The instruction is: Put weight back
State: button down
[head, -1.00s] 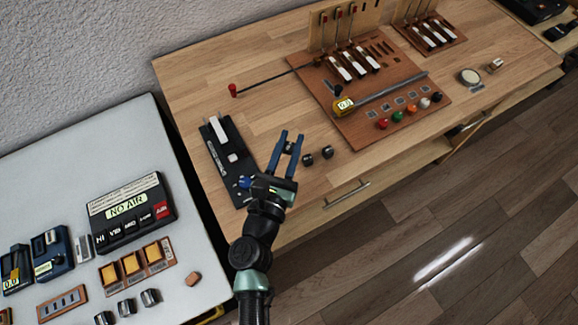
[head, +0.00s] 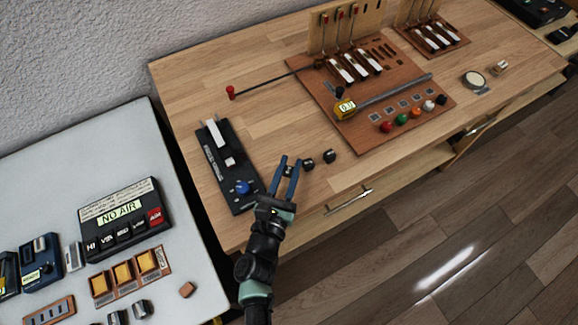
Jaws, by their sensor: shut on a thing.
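A small dark cylindrical weight (head: 289,171) sits between the two blue fingers of my gripper (head: 288,162), near the front edge of the wooden bench. The fingers are shut on it and hide part of it. I cannot tell whether it touches the bench. Two similar dark weights (head: 308,164) and (head: 329,156) stand just to the right, in a row with it.
A black device (head: 220,165) with a white key and blue knob lies left of my gripper. A red-ended rod (head: 231,93) lies behind. A grey table (head: 60,195) at left holds a NO AIR box (head: 122,218) and several small items. A round disc (head: 473,79) lies right.

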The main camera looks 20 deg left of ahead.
jog(key=shift+f+b, duration=0.4)
jog(key=shift+f, duration=0.15)
jog(key=shift+s+f+b, duration=0.15)
jog(key=shift+b, duration=0.25)
jog(key=c, duration=0.7)
grip_release()
jog(key=shift+s+f, duration=0.1)
jog(key=shift+f, duration=0.1)
jog(key=shift+r, duration=0.1)
jog(key=shift+r+p, duration=0.6)
jog(key=shift+p, duration=0.4)
jog(key=s, duration=0.3)
jog(key=s+d+b, duration=0.1)
jog(key=s, duration=0.6)
jog(key=shift+s+d+b, duration=0.15)
jog(key=shift+d+b, duration=0.05)
jog(key=shift+b, duration=0.15)
jog(key=shift+s+d+r, duration=0.1)
jog(key=shift+s+r, duration=0.1)
jog(key=shift+s, duration=0.4)
